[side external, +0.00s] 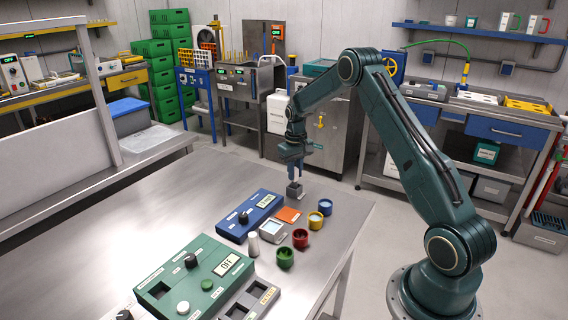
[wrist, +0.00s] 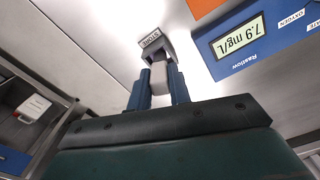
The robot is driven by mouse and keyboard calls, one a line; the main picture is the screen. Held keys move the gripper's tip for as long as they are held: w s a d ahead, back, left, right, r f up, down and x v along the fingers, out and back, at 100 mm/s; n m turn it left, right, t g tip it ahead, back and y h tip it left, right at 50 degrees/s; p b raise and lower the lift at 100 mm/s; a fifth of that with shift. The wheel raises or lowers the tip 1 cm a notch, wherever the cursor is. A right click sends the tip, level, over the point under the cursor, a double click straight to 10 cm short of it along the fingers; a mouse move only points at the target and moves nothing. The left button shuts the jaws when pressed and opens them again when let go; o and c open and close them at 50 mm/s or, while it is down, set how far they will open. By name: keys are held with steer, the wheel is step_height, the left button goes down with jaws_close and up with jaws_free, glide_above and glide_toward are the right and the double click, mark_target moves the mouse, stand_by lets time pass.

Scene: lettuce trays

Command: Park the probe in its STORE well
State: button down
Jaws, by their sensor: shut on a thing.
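The pale grey probe (wrist: 161,79) is between the two blue fingers of my gripper (wrist: 158,84) in the wrist view. My gripper (side external: 295,173) is shut on it and points down at the far part of the table in the side view. The STORE well is a small grey block with a STORE label (wrist: 153,41) at the probe's far end in the wrist view. In the side view the block (side external: 294,190) stands on the table right under my fingers. The probe's tip is hidden, and I cannot tell whether it is inside the well.
A blue meter (side external: 249,215) reading 7.9 mg/L in the wrist view (wrist: 240,45) is near the well, with an orange pad (side external: 288,214) beside it. Yellow (side external: 316,221), blue (side external: 325,207), red (side external: 300,239) and green (side external: 285,258) cups stand nearby. The table's left part is clear.

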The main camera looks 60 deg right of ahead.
steer(key=c, duration=1.2)
jaws_free()
steer(key=shift+r, duration=0.2)
steer(key=shift+r, duration=3.55)
step_height(320, 180, up, 7)
steer(key=shift+f, duration=0.15)
